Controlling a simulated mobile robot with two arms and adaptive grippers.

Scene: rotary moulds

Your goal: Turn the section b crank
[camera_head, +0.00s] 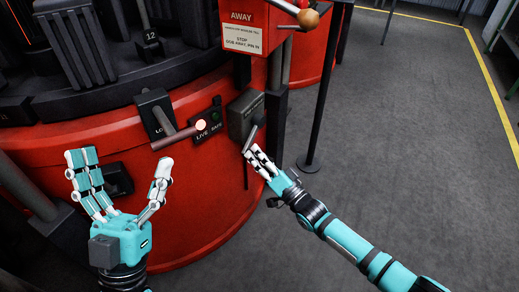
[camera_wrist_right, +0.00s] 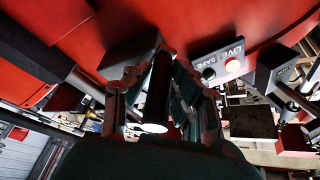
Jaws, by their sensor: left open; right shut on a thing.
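The crank is a dark box (camera_head: 243,116) on the red drum's side with a grey handle (camera_head: 251,137) slanting down from it. Its label is too small to read. My right gripper (camera_head: 256,158) is shut on this handle. In the right wrist view the dark round handle (camera_wrist_right: 158,88), with a pale end, lies between the fingers of my right gripper (camera_wrist_right: 160,100). My left gripper (camera_head: 122,185) is open and empty, fingers up, in front of the drum and left of the crank.
A LIVE/SAFE panel (camera_head: 207,124) has a bright lamp by LIVE and a dark green one by SAFE. Left of it, a black box (camera_head: 152,108) has a lever (camera_head: 177,138). A red AWAY box (camera_head: 245,28) hangs above.

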